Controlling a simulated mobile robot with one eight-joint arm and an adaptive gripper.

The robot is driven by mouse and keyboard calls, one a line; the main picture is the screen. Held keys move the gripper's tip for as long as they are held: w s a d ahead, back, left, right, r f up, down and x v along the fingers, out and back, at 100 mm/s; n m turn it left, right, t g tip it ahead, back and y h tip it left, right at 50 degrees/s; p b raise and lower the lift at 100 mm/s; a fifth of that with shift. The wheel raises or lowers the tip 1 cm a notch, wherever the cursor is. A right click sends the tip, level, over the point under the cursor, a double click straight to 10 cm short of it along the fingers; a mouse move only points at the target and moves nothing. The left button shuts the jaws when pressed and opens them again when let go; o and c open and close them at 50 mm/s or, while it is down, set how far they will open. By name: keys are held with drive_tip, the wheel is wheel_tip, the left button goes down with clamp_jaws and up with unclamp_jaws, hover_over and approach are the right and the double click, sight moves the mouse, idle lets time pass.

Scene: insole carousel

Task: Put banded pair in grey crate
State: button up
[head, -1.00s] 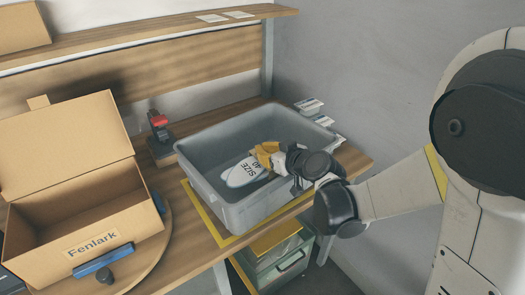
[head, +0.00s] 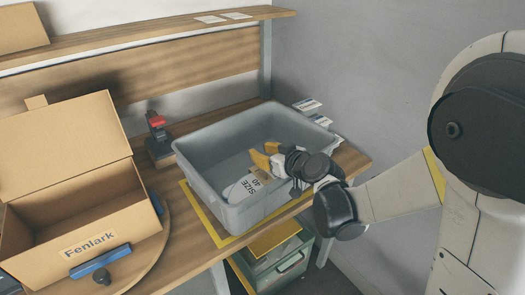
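The grey crate (head: 200,183) stands on the bench, open at the top. The banded pair (head: 236,190) shows as a pale insole shape with "SIZE 40" printed on it. It is inside the crate, low and close to the near wall, and its right end is partly hidden by my gripper. My gripper (head: 262,166) reaches into the crate from the right. Its yellow fingers look spread apart, one above the other, with the pair just below and left of them. I cannot tell whether the lower finger still touches the pair. The band itself is too small to make out.
An open cardboard Fenlark box (head: 88,240) sits on a round wooden turntable (head: 150,262) at the left. Yellow tape (head: 203,215) borders the crate. Small cards (head: 308,104) lie beyond its right side.

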drive_tip(key=shift+a+r+p, duration=0.2)
drive_tip(key=shift+r+p, duration=0.05)
drive_tip(key=shift+p, duration=0.2)
drive_tip(key=shift+s+d+r+p, duration=0.2)
drive_tip(key=shift+p, duration=0.1)
drive_tip(key=s+d+r+m+g+h+p, duration=0.1)
drive_tip(key=s+d+r+m+h, duration=0.1)
drive_tip(key=s+d, duration=0.4)
drive_tip(key=s+d+r+m+g+h+p, duration=0.1)
drive_tip(key=s+d+r+m+h, duration=0.1)
drive_tip(key=s+d, duration=0.4)
drive_tip(key=s+d+r+m+g+h+p, duration=0.1)
drive_tip(key=s+d, duration=0.5)
drive_tip(key=s, duration=0.8)
drive_tip(key=r+m+g+h, duration=0.1)
drive_tip(key=h, duration=0.1)
drive_tip(key=shift+s+r+m+h, duration=0.3)
drive_tip(key=shift+r+m, duration=0.05)
drive_tip(key=shift+m, duration=0.05)
